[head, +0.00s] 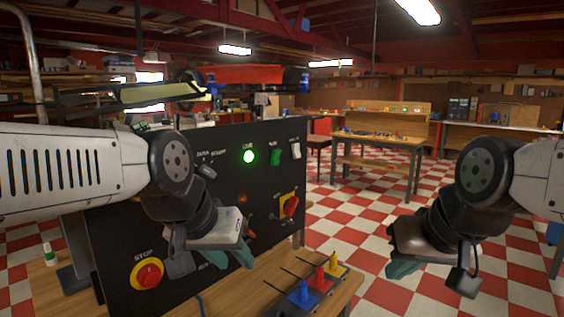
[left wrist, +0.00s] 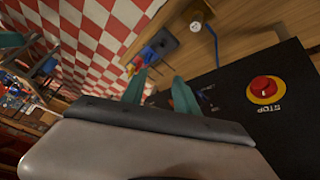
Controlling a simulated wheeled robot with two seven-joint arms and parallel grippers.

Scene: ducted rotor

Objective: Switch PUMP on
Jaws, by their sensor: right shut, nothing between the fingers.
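A black control panel (head: 125,228) stands on a wooden bench. It carries a lit green lamp (head: 249,157), a green switch (head: 275,157) and a white switch (head: 296,150) near its top right. Their small labels are too blurred to tell which reads PUMP. A red and yellow rotary switch (head: 289,206) sits lower right. My left gripper (head: 232,260) is in front of the panel's lower middle, hiding some controls; its teal fingers are apart and empty in the left wrist view (left wrist: 158,84). My right gripper (head: 402,268) is shut and empty, well right of the panel.
A red STOP button (head: 147,274) on a yellow ring is at the panel's lower left, also in the left wrist view (left wrist: 265,89). Blue (head: 303,292), red (head: 320,279) and yellow (head: 334,262) pieces with dark rods lie on the bench. Checkered floor right of the bench is open.

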